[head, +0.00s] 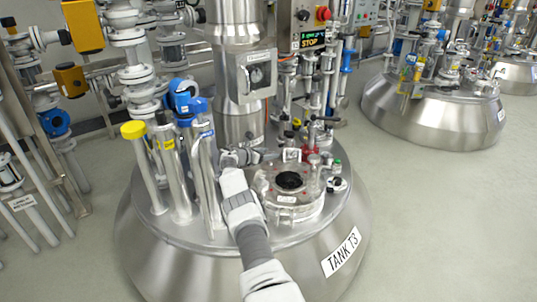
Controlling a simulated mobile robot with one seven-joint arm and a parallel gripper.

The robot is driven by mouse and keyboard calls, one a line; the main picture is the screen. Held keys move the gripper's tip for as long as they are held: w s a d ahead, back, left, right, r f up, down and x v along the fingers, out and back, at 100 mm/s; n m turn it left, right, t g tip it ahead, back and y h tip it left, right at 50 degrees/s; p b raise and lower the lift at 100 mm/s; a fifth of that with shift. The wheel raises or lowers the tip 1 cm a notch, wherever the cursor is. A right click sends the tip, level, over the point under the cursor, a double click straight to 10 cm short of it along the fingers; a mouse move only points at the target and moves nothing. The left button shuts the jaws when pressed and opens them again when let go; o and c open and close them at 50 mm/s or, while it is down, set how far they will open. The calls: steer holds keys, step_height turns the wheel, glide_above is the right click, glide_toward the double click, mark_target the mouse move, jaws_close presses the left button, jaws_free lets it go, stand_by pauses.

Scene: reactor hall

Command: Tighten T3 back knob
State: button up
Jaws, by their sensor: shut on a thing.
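Tank T3 (335,225) is a steel dome with a "TANK T3" label on its front right. A round manway hatch (285,211) with a clear lid and a dark centre sits on its top. My arm comes up from the bottom of the head view, left of the hatch. My gripper (262,156) points right at the hatch's back left edge. It is shut on what appears to be the back knob. The knob is mostly hidden by the fingers and too small to make out clearly.
Several steel pipes with a yellow cap (133,130) and a blue fitting (186,98) stand left of my arm. A thick steel column (238,60) rises behind the gripper. Valves and thin tubes crowd the hatch's back right. Floor (440,220) is clear at right.

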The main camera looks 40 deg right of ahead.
steer(key=shift+s+a+f, duration=0.15)
steer(key=shift+s+f, duration=0.05)
steer(key=shift+f, duration=0.15)
steer(key=o, duration=1.4)
steer(key=shift+r, duration=0.1)
steer(key=shift+c, duration=0.2)
steer(key=shift+w+a, duration=0.1)
steer(key=shift+r, duration=0.1)
step_height(320, 180, up, 5)
steer(key=p, duration=0.4)
steer(key=shift+s+p, duration=0.3)
steer(key=shift+p, duration=0.4)
steer(key=s+d+r+p, duration=0.4)
steer(key=s+p, duration=0.4)
steer(key=s, duration=0.2)
steer(key=shift+s+r, duration=0.2)
steer(key=shift+r, duration=0.7)
